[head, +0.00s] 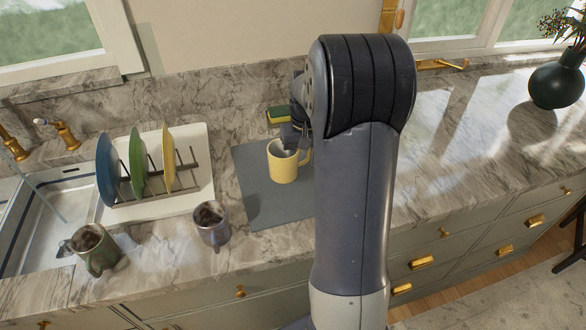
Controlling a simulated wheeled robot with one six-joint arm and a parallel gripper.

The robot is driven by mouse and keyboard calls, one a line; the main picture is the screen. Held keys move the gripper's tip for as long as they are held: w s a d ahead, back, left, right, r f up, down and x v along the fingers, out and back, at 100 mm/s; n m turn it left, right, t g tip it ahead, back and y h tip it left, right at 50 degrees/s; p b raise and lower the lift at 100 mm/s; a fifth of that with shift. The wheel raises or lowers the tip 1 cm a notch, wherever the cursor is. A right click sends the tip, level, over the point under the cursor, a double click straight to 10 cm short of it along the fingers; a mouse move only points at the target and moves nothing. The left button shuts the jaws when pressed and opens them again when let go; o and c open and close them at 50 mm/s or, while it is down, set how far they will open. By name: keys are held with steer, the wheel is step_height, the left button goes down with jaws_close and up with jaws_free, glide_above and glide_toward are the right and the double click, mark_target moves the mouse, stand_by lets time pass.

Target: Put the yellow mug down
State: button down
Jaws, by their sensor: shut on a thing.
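The yellow mug (283,165) is upright over the grey mat (262,205), with its handle to the right. My gripper (291,146) is at the mug's rim from above, shut on it; the fingertips are partly hidden inside the mug. I cannot tell whether the mug's base touches the mat. My arm hides the mat's right part.
A green mug (101,262) and a grey-purple mug (211,224) stand near the counter's front edge. A rack (150,196) with blue, green and yellow plates is left of the mat. A sponge (278,115) lies behind. A dark vase (556,86) stands far right.

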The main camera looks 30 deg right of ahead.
steer(key=shift+f+p, duration=0.4)
steer(key=shift+f, duration=2.55)
steer(key=shift+f, duration=0.15)
steer(key=c, duration=0.9)
jaws_free()
step_height(320, 180, up, 12)
steer(key=shift+d+r+b, duration=0.15)
steer(key=shift+r+b, duration=0.05)
steer(key=shift+b, duration=0.4)
